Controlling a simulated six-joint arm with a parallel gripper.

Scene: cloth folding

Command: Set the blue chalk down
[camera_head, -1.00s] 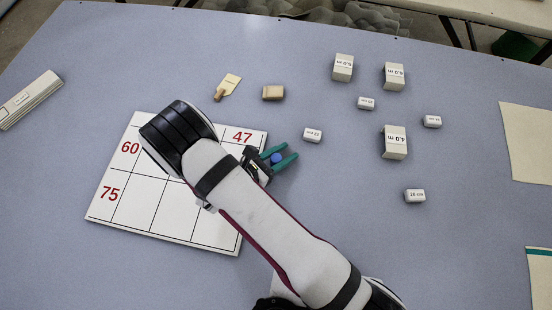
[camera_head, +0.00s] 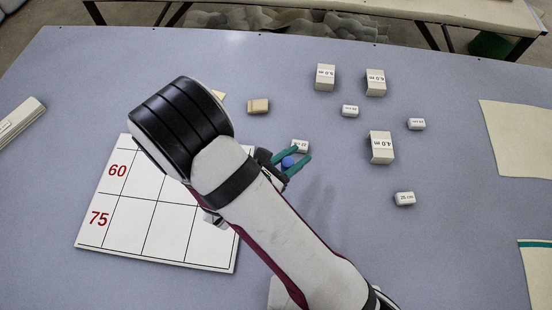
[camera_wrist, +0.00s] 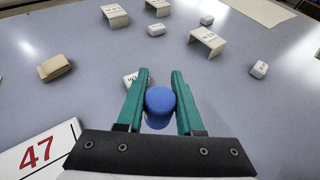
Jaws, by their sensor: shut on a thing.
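The blue chalk (camera_head: 287,162) is between the green fingers of my gripper (camera_head: 295,163), to the right of the number board. In the wrist view the chalk (camera_wrist: 160,101) shows its round blue end, with a finger of my gripper (camera_wrist: 160,98) on each side. My gripper is shut on it. The chalk appears held above the table; its lower end is hidden, and I cannot tell the exact height.
The white number board (camera_head: 120,235) lies left, partly under my arm. A small white block (camera_head: 300,146) is just beyond the fingers. Several labelled blocks, including the 4.0 m block (camera_head: 381,147), stand right. A tan block (camera_head: 258,106) lies behind.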

